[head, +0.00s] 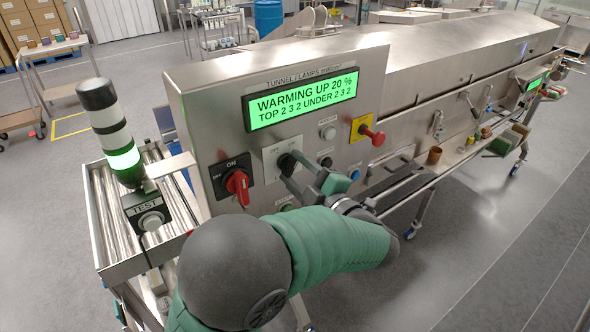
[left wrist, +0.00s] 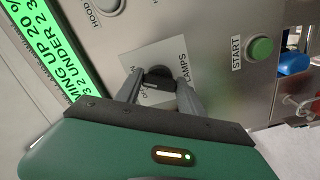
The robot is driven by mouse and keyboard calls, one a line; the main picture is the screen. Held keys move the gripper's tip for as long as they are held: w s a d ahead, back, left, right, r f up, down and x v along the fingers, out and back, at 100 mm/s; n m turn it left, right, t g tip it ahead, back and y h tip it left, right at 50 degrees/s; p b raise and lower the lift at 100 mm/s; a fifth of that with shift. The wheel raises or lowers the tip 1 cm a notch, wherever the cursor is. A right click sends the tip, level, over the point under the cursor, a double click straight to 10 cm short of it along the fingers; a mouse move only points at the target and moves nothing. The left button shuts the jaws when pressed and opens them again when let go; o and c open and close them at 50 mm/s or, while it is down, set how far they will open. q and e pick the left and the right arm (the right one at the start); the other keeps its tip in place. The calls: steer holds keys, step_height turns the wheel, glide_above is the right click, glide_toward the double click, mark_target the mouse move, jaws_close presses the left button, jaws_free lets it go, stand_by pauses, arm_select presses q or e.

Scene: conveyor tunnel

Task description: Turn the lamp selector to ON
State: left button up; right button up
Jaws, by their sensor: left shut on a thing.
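The lamp selector (left wrist: 157,76) is a black knob on a pale square plate lettered LAMPS in the left wrist view. In the head view its plate (head: 271,152) is right of the red rotary switch, and the knob is partly covered by my fingers. My left gripper (left wrist: 158,80) is shut on the knob, with one grey finger on each side; it also shows in the head view (head: 287,168). The plate's other lettering is partly hidden, so I cannot tell the knob's setting. My right gripper is not in view.
The green display (head: 300,98) reads WARMING UP 20 %. A red switch (head: 237,185) at ON is left of the selector. A red mushroom button (head: 374,136) sticks out at right. The START button (left wrist: 260,48) is nearby. A stack light (head: 112,135) stands at left.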

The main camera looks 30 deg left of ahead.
arm_select(q)
steer(key=o, duration=1.1)
steer(key=shift+d+f, duration=0.1)
steer(key=shift+f, duration=0.25)
steer(key=shift+o, duration=1.2)
steer(key=shift+w+r, duration=0.1)
steer(key=shift+w, duration=0.1)
steer(key=shift+d, duration=0.1)
steer(key=b+v, duration=0.5)
steer(key=v, duration=1.2)
